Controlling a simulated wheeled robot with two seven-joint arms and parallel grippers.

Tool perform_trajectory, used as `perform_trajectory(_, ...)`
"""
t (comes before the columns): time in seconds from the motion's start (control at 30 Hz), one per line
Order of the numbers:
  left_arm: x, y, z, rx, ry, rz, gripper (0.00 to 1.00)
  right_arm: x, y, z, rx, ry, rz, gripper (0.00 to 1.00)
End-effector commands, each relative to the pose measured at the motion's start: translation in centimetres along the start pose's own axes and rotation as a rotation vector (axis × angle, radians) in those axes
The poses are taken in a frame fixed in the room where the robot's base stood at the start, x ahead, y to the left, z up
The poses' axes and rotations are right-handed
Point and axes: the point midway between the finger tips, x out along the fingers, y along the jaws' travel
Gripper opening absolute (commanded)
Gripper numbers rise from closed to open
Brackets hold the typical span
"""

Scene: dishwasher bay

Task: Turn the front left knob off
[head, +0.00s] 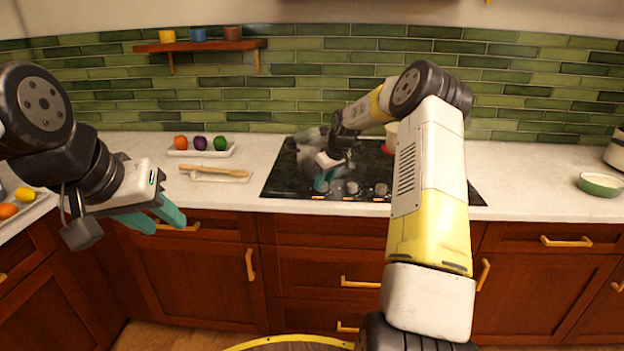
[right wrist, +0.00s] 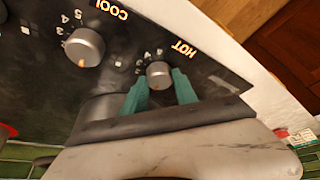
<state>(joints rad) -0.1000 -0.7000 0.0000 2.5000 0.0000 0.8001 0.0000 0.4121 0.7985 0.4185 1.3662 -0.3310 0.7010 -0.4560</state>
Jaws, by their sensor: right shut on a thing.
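The black cooktop (head: 285,178) has a row of grey knobs along its front edge, with glowing orange labels. My right gripper (head: 325,180) is at the leftmost front knob, which its fingers mostly hide in the head view. In the right wrist view, that knob (right wrist: 158,75) sits between the teal fingers, beside a glowing "HOT" label. The right gripper is shut on it. A second knob (right wrist: 85,47) stands nearby beside a "COOL" label. My left gripper (head: 155,217) is open and empty, in front of the counter on the left.
A white tray (head: 180,152) with several coloured round items stands at the back left. A wooden spoon (head: 225,172) lies on a rest left of the cooktop. A green bowl (head: 600,184) is at the far right. The counter (head: 530,180) right of the cooktop is mostly clear.

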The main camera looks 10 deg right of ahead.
Motion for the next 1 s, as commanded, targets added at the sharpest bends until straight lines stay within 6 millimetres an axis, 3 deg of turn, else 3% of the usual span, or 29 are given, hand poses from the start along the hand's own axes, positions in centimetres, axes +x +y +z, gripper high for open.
perform_trajectory(0.53, 0.0, 0.0, 0.0, 0.0, 0.0, 0.0, 0.36, 0.03, 0.03, 0.05, -0.034, -0.002, -0.014, 0.0)
perform_trajectory(0.57, 0.0, 0.0, 0.0, 0.0, 0.0, 0.0, 0.36, 0.03, 0.03, 0.06, -0.034, -0.002, -0.014, 0.36)
perform_trajectory(0.67, 0.0, 0.0, 0.0, 0.0, 0.0, 0.0, 0.36, 0.03, 0.03, 0.05, -0.033, -0.002, -0.014, 0.56)
perform_trajectory(1.0, 0.0, 0.0, 0.0, 0.0, 0.0, 0.0, 0.36, -0.24, 0.06, 0.0, -0.033, 0.0, -0.013, 0.56)
